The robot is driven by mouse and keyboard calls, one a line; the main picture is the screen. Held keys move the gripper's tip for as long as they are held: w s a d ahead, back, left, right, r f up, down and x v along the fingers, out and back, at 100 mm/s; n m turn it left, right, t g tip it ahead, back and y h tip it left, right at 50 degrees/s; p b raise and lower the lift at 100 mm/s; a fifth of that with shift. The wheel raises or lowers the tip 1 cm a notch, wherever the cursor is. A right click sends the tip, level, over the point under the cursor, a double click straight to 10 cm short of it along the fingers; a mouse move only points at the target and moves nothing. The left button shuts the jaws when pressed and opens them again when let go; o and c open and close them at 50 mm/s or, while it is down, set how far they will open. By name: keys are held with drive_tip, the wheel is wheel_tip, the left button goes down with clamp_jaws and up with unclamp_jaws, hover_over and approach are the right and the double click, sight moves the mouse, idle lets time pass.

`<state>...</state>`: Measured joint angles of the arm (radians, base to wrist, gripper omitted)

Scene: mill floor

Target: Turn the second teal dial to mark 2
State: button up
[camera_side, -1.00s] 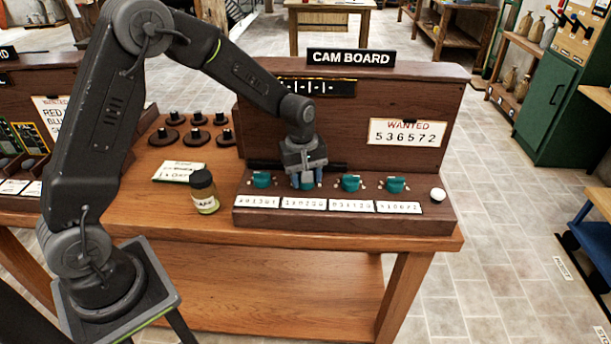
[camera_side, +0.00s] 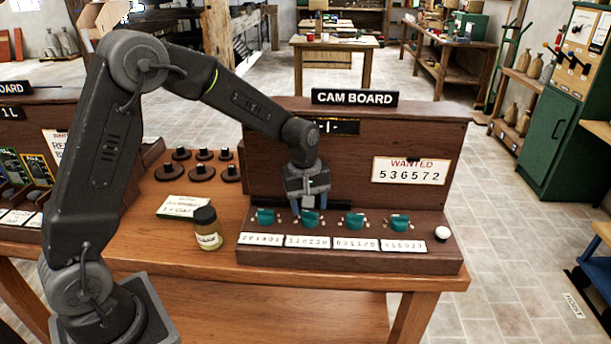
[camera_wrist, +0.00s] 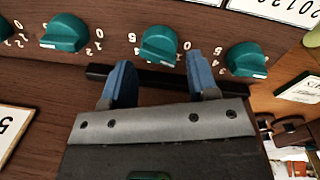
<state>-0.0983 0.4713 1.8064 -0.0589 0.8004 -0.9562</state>
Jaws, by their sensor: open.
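The cam board's row of teal dials shows in the side view. The second teal dial (camera_side: 311,217) sits just below my gripper (camera_side: 310,206). In the wrist view this dial (camera_wrist: 159,42) lies ahead of and between the blue fingertips of my open gripper (camera_wrist: 158,66). The fingers appear clear of it, with nothing held. A white line shows on the dial's lower edge there, with small numerals around it; I cannot tell surely which mark it meets. The first dial (camera_wrist: 247,60) is right and the third dial (camera_wrist: 66,33) left in the wrist view.
The fourth dial (camera_side: 400,222) and a white knob (camera_side: 442,233) stand farther right. Number plates (camera_side: 308,242) line the board's front. The upright back panel (camera_side: 350,150) rises close behind my gripper.

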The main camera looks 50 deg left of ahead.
sight(309, 213)
wheel_tip(309, 213, up, 10)
drive_tip(key=shift+s+a+r, duration=0.2)
drive_tip(key=shift+s, duration=0.15)
drive_tip(key=f, duration=1.3)
drive_tip(key=shift+w+d+f, duration=0.4)
drive_tip(key=shift+c, duration=0.4)
drive_tip(key=c, duration=0.5)
drive_tip(key=shift+m, duration=1.7)
drive_tip(key=shift+c, duration=0.2)
